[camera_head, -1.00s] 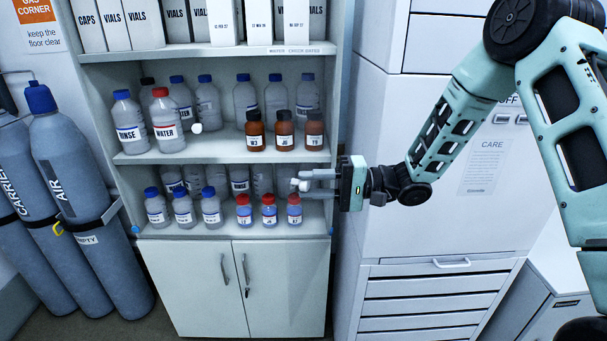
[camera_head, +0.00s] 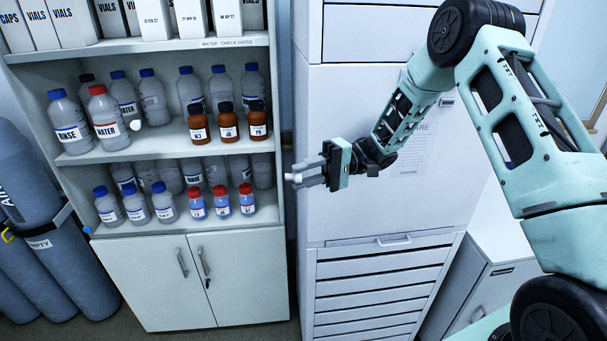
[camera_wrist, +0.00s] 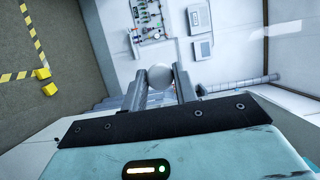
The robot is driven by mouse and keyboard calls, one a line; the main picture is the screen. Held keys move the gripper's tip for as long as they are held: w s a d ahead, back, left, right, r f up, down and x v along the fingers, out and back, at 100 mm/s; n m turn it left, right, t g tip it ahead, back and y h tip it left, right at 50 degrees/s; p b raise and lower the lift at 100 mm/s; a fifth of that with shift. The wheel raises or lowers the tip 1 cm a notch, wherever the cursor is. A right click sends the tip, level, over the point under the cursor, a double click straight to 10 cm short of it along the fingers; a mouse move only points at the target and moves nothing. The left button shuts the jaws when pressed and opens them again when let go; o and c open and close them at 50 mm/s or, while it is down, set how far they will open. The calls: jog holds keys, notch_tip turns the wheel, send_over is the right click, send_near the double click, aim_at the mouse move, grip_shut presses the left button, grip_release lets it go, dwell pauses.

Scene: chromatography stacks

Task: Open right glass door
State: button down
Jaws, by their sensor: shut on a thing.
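A shelf cabinet (camera_head: 150,53) stands on the left in the head view, with bottles showing plainly inside its open-looking upper part. The clear glass of its doors can hardly be made out. A white round knob (camera_head: 136,125) in front of the middle shelf appears to be the left door's. My gripper (camera_head: 300,177) is shut on a second white knob (camera_head: 289,177), just right of the cabinet's right side. The wrist view shows this knob (camera_wrist: 160,76) between my two fingertips (camera_wrist: 163,84). The right door's edges and exact angle cannot be told.
A tall white drawer cabinet (camera_head: 360,110) stands behind my gripper. Two solid lower doors (camera_head: 160,265) close the shelf cabinet's base. Grey gas cylinders (camera_head: 50,250) stand at far left. The wrist view shows floor with yellow-black tape (camera_wrist: 25,75) and a wall panel (camera_wrist: 200,50).

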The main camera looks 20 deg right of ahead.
jog(key=c, duration=1.1)
grip_release()
jog(key=shift+w, duration=0.1)
